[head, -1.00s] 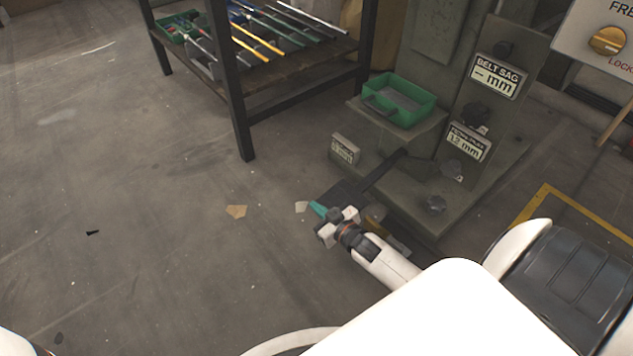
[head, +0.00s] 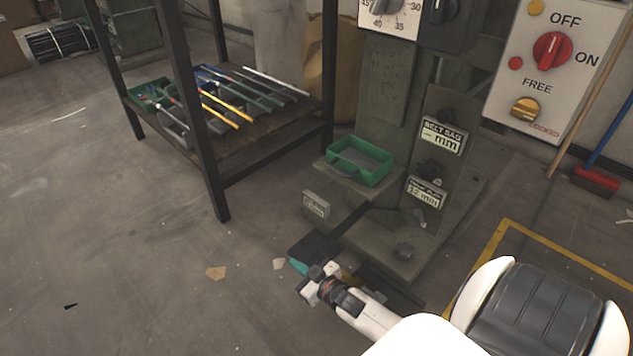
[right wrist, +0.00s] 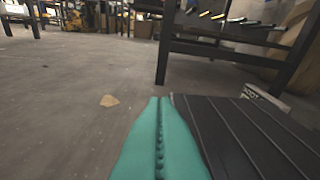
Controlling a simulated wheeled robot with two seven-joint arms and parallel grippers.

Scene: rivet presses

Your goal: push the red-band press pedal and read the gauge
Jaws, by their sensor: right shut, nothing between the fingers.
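The press (head: 385,90) stands right of centre in the head view; I see no red band on the part in view. Its pedal (head: 318,246) is a dark flat plate low at the front, and shows as a black ribbed plate in the right wrist view (right wrist: 255,140). My right gripper (head: 298,267) is shut and empty, its teal fingers (right wrist: 160,135) at the pedal's left edge. I cannot tell whether they touch it or whether it is pressed. The gauge (head: 385,14) is cut off by the top edge; 45, 40, 35 and 30 show. My left gripper is out of view.
A green bin (head: 360,162) sits on the press base. A control panel (head: 545,65) with a red OFF/ON knob and a yellow FREE/LOCKED knob is at the right. A dark rack (head: 218,190) with rods stands left of the press. The floor at left is mostly clear.

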